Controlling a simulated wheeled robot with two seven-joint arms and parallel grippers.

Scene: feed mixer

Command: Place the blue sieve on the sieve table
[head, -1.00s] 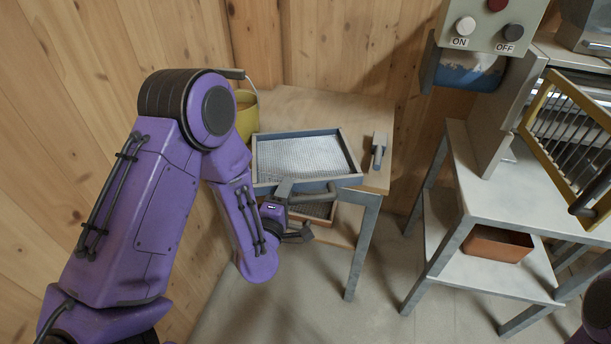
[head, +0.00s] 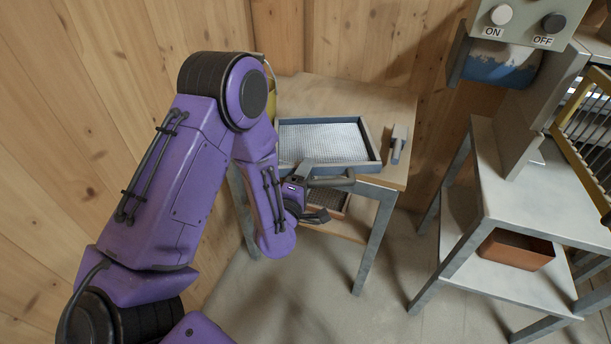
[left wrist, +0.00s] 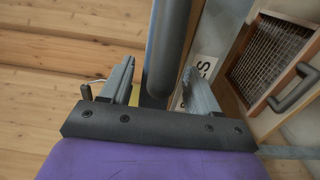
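The blue sieve (head: 370,159) is a blue-grey rectangular frame with pale mesh. It lies on top of the wooden table (head: 385,95) with grey legs, its front edge at or over the table's front. A dark bar handle (head: 340,181) sticks out at its front. My left gripper (head: 311,193) is at this handle. In the left wrist view the handle (left wrist: 172,40) runs just beyond and between the two fingers (left wrist: 158,82). A gap shows on the handle's left; contact on its right cannot be told. My right gripper is not in view.
A wood-framed sieve (head: 326,203) sits under the tabletop; it shows in the left wrist view (left wrist: 268,55). A grey machine stand (head: 500,200) is at right, with floor between. The wooden wall is close behind.

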